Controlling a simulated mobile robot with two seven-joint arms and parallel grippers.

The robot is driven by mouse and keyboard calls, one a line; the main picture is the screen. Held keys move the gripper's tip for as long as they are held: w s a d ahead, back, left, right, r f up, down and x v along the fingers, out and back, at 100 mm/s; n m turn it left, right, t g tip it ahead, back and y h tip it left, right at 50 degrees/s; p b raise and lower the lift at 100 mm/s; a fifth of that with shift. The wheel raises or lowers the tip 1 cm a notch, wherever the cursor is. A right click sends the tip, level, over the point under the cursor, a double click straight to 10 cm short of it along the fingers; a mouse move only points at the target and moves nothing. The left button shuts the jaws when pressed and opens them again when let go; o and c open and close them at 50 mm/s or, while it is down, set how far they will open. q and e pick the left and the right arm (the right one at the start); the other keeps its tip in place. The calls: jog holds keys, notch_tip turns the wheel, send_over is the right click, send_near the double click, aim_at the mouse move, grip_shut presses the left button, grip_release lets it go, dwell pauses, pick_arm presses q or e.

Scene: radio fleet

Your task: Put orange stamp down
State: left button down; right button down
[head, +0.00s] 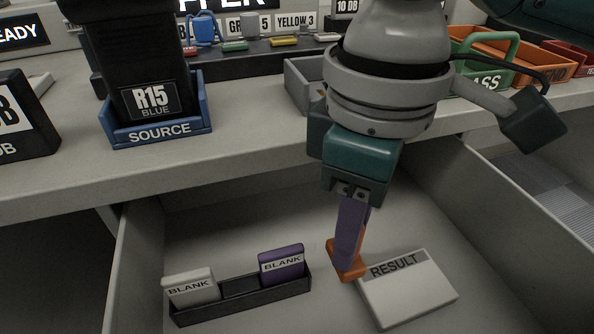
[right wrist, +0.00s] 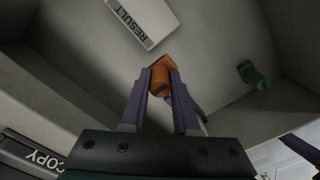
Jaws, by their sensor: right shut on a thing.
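My right gripper (head: 352,235) reaches down into the open drawer, its purple fingers shut on the orange stamp (head: 347,268). The stamp's lower part shows below the fingertips, just left of the white RESULT block (head: 412,295); I cannot tell whether it touches the block or the drawer floor. In the right wrist view the orange stamp (right wrist: 161,78) sits between the two fingertips (right wrist: 158,90), with the RESULT block (right wrist: 143,20) beyond it. My left gripper is not in view.
A black rack (head: 240,305) in the drawer holds a white BLANK piece (head: 190,287) and a purple BLANK piece (head: 282,262). A green object (right wrist: 253,75) shows in the right wrist view. The blue SOURCE tray (head: 160,133) stands on the counter behind. Bare drawer floor lies between rack and block.

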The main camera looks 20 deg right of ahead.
notch_tip(320, 180, down, 6)
jog(key=b, duration=0.2)
jog(key=shift+b, duration=0.35)
jog(key=shift+r, duration=0.15)
jog(key=c, duration=0.7)
grip_release()
jog(key=shift+o, duration=0.2)
